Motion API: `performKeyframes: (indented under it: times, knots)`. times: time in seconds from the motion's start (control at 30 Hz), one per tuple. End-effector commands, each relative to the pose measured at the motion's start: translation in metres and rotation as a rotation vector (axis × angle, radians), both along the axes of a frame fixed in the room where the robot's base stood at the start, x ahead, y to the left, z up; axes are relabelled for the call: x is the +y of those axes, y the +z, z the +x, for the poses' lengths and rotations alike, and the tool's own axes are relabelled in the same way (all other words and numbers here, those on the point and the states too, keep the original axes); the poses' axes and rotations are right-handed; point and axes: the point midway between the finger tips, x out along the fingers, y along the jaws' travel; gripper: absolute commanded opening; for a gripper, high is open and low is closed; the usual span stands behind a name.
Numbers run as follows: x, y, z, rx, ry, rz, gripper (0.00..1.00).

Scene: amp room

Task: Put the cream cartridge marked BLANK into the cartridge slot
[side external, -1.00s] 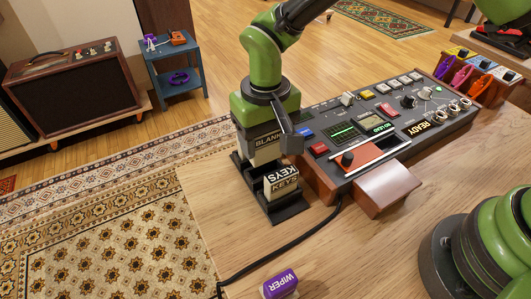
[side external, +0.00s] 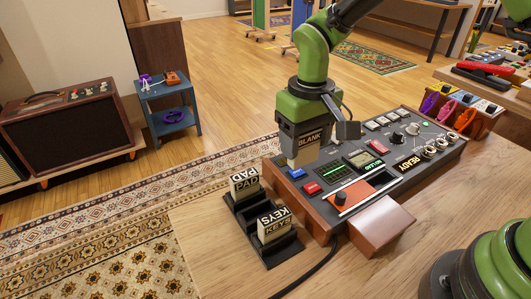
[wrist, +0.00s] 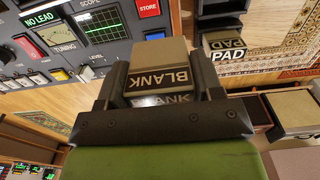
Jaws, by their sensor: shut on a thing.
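The cream cartridge marked BLANK (side external: 304,154) is held in my gripper (side external: 306,145), above the left end of the console (side external: 390,185). In the wrist view the BLANK cartridge (wrist: 160,60) sits between the two dark fingers of my gripper (wrist: 160,82), its black label toward the camera. The cartridge looks upright in the side view. I cannot make out the cartridge slot in either view; the held cartridge and my gripper hide part of the console. The PAD cartridge (side external: 244,183) and KEYS cartridge (side external: 274,226) stand in the black rack (side external: 282,251).
The rack has an empty place between PAD and KEYS. A brown block (side external: 383,225) stands at the console's front, beside an orange panel (side external: 353,196) with a knob. A black cable (side external: 308,276) crosses the table.

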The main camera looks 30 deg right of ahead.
Motion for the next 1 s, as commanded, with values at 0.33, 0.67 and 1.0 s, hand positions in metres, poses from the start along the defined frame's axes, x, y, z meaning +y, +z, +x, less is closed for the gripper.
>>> performKeyframes:
  times: [0.33, 0.67, 1.0]
  knots:
    - [-0.13, 0.002, -0.059, 0.0, -0.011, 0.003, 0.36]
    - [-0.151, -0.006, -0.08, 0.0, -0.004, 0.004, 0.36]
    - [-0.15, -0.033, -0.08, 0.001, -0.004, 0.003, 0.36]
